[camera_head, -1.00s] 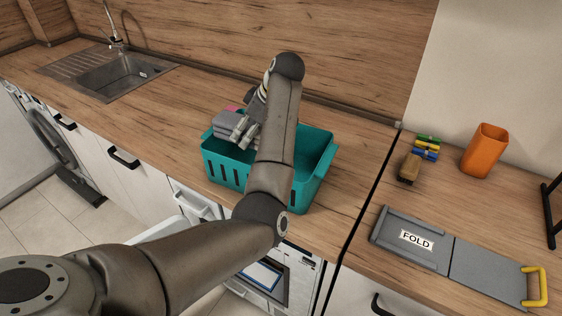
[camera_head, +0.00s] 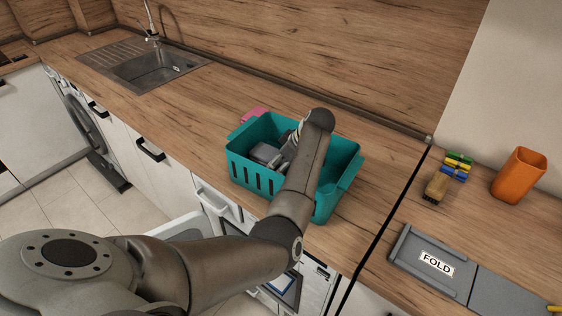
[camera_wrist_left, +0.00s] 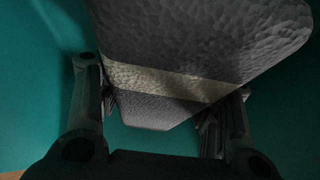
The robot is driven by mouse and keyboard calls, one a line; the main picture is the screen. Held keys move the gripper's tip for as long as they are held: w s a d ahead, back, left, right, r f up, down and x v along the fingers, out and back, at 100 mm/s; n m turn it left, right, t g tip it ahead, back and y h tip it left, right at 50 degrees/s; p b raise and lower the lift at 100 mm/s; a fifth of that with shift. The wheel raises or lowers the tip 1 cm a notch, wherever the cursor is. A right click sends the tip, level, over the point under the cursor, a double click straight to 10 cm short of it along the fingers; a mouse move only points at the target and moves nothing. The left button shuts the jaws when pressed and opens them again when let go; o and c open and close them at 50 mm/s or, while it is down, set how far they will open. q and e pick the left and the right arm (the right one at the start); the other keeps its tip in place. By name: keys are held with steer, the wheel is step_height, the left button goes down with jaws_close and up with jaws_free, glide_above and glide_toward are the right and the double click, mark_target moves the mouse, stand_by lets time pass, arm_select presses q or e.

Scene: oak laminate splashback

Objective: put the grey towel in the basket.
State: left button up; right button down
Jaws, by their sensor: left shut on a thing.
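The teal basket (camera_head: 243,168) stands on the wooden counter in the head view. The folded grey towel (camera_head: 264,154) is inside the basket's left part, below the rim. My left gripper (camera_head: 285,154) is shut on the towel and reaches down into the basket; my arm hides part of the basket. In the left wrist view, the towel (camera_wrist_left: 200,40) lies between the two fingers of my gripper (camera_wrist_left: 160,100), with teal basket wall (camera_wrist_left: 40,60) around it. A paler band crosses the towel. Whether the towel touches the basket floor is hidden. My right gripper is not in view.
A pink item (camera_head: 254,115) lies behind the basket. A sink (camera_head: 155,68) is at the back left. On the right counter are an orange cup (camera_head: 519,174), a brush (camera_head: 437,187), coloured pegs (camera_head: 457,166) and a grey folding board (camera_head: 425,262).

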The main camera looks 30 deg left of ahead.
arm_select(q)
steer(key=shift+w+f, duration=0.1)
steer(key=shift+f, duration=0.1)
steer(key=o, duration=1.2)
steer(key=shift+c, duration=0.2)
steer(key=shift+r, duration=0.3)
steer(key=b+v, duration=0.2)
steer(key=v, duration=0.8)
steer(key=shift+d+r, duration=0.5)
steer(key=shift+r, duration=0.3)
